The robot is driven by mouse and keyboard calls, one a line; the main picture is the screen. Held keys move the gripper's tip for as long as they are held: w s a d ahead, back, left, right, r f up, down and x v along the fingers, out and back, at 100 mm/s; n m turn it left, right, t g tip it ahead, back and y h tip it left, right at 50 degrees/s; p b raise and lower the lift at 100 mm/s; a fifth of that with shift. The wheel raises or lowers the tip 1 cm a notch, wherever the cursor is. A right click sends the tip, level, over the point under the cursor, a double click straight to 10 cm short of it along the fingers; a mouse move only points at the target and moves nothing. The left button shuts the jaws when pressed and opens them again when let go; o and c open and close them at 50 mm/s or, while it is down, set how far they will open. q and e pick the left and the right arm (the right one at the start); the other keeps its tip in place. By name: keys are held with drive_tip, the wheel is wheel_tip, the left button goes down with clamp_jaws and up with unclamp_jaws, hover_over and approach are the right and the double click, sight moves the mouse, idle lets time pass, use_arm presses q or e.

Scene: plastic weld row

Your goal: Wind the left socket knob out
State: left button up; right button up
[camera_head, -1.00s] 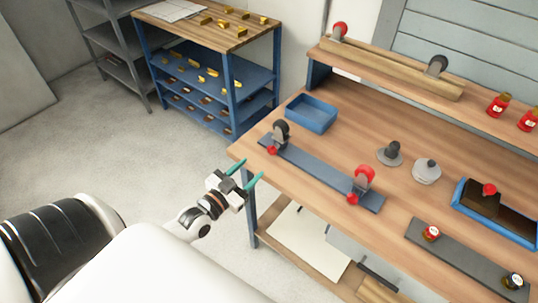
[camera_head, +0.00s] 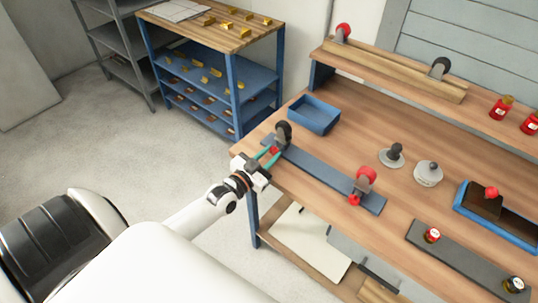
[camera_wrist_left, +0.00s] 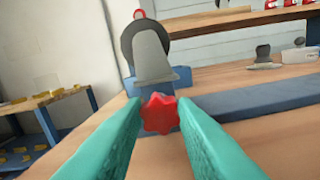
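The left socket is a dark grey upright bracket with a round black head (camera_head: 284,130) at the left end of a blue-grey rail (camera_head: 322,174). Its red star-shaped knob (camera_wrist_left: 160,113) faces my left wrist camera. My left gripper (camera_head: 269,155) is at the table's left front edge, with its green fingers on either side of this knob. In the left wrist view the fingertips (camera_wrist_left: 161,104) flank the knob closely, with no clear gap, and look shut on it. The rail's right socket (camera_head: 365,177) has a red head and a red knob. My right gripper is not in view.
A blue tray (camera_head: 313,115) lies behind the left socket. Two grey round pieces (camera_head: 392,155) (camera_head: 428,174) stand mid-table. A blue box (camera_head: 462,204), a dark strip (camera_head: 465,262) with jars and a raised shelf (camera_head: 400,79) are farther right. A blue rack (camera_head: 232,85) stands left.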

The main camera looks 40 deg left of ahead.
use_arm(q)
drive_tip(key=c, duration=0.3)
drive_tip(key=shift+r+n+p, duration=0.1)
drive_tip(key=shift+n+p, duration=0.3)
drive_tip(key=shift+n, duration=0.3)
drive_tip(key=shift+c, duration=0.2)
drive_tip(key=shift+n, duration=1)
drive_tip(key=o, duration=1)
drive_tip(key=s+a, duration=0.1)
drive_tip(key=s, duration=1.1)
